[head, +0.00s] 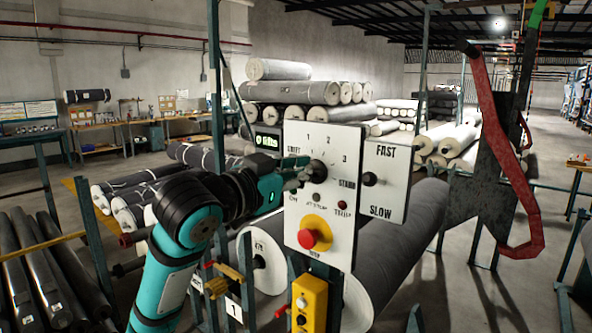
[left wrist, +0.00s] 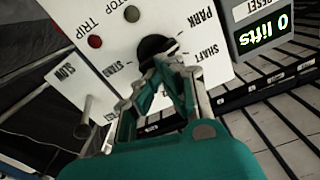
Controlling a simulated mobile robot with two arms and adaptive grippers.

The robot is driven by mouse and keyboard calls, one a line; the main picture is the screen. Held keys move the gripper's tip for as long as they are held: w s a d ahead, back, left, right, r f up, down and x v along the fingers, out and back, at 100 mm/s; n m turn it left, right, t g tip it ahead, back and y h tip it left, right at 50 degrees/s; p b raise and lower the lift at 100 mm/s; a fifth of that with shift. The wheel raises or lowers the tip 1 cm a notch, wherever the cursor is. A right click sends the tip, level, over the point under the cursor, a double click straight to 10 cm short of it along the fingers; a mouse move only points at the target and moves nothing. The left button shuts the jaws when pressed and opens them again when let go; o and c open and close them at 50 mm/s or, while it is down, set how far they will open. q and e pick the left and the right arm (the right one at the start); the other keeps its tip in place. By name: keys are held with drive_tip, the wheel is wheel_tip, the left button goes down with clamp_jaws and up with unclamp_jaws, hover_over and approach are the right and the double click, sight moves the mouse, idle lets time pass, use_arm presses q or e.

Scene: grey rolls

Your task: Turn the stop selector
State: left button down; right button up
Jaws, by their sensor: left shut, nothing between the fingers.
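The stop selector is a black round knob (head: 317,171) on a white upright panel (head: 300,215), with marks 1, 2, 3 and STAND around it. In the left wrist view the knob (left wrist: 153,47) shows beyond the fingers, between the STAND, PARK and SHAFT labels. Its pointer direction is hard to tell. My left gripper (head: 301,180) is shut and empty, its fingertips at the knob's left side in the head view. In the left wrist view the closed fingers (left wrist: 165,70) overlap the knob's lower edge; whether they touch it is unclear. My right gripper is not in view.
Below the knob are a red TRIP lamp (head: 342,206) and a red mushroom button (head: 314,233). A FAST/SLOW panel with a black lever knob (head: 369,179) stands to the right. A yellow button box (head: 309,303) hangs below. A lifts display (head: 267,142) is behind the gripper.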

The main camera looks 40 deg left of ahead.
use_arm(q)
drive_tip(key=c, duration=2.1)
unclamp_jaws()
drive_tip(key=shift+w+f, duration=0.1)
drive_tip(key=shift+w, duration=0.05)
drive_tip(key=o, duration=0.7)
drive_tip(key=shift+w+d+f, duration=0.1)
drive_tip(key=shift+w, duration=0.25)
drive_tip(key=shift+o, duration=0.2)
drive_tip(key=shift+w, duration=0.15)
drive_tip(key=s+a+b, duration=0.1)
drive_tip(key=s+b, duration=0.7)
drive_tip(key=s, duration=1.2)
drive_tip(key=shift+a, duration=0.3)
